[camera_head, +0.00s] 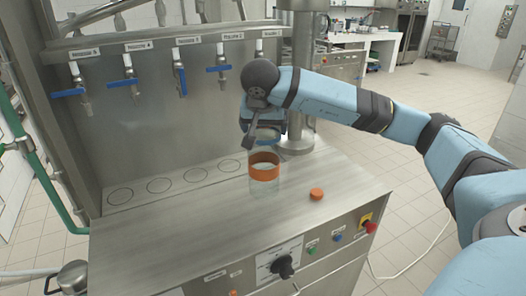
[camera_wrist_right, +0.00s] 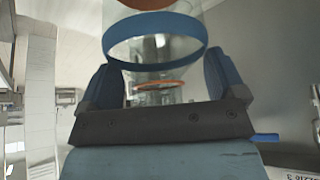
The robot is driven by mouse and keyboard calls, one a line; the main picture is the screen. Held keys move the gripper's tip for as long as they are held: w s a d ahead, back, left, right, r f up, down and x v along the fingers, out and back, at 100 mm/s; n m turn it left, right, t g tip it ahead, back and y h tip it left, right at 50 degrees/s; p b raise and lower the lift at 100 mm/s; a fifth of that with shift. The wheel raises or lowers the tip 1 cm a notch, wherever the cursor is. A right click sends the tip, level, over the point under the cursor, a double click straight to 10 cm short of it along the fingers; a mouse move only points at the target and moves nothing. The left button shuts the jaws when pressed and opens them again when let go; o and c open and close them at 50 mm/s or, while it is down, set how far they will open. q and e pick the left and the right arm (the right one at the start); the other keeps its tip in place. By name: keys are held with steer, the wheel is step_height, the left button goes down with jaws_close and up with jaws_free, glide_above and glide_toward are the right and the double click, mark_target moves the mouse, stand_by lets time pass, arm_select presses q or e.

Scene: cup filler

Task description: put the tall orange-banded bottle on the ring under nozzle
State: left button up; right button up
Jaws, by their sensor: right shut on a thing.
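The tall clear bottle with an orange band (camera_head: 264,172) is upright above or on the steel counter, in front of the right end of the row of rings. I cannot tell whether its base touches the counter. My right gripper (camera_head: 263,137) is shut on its upper part. In the right wrist view the clear bottle (camera_wrist_right: 155,65) is between the two blue fingers, with a blue ring around it. Several dark rings are drawn on the counter, including a bare one (camera_head: 229,165) left of the bottle. Nozzles with blue levers, including one (camera_head: 222,80), hang above. My left gripper is out of view.
A loose orange cap (camera_head: 316,194) lies on the counter right of the bottle. A steel column (camera_head: 301,120) stands behind my right gripper. A red button (camera_head: 369,227) and a black knob (camera_head: 283,266) are on the front panel. The counter's left part is clear.

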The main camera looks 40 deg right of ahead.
mark_target(264, 150)
steer(key=shift+f, duration=3.6)
steer(key=shift+f, duration=0.15)
steer(key=o, duration=0.9)
steer(key=shift+c, duration=0.2)
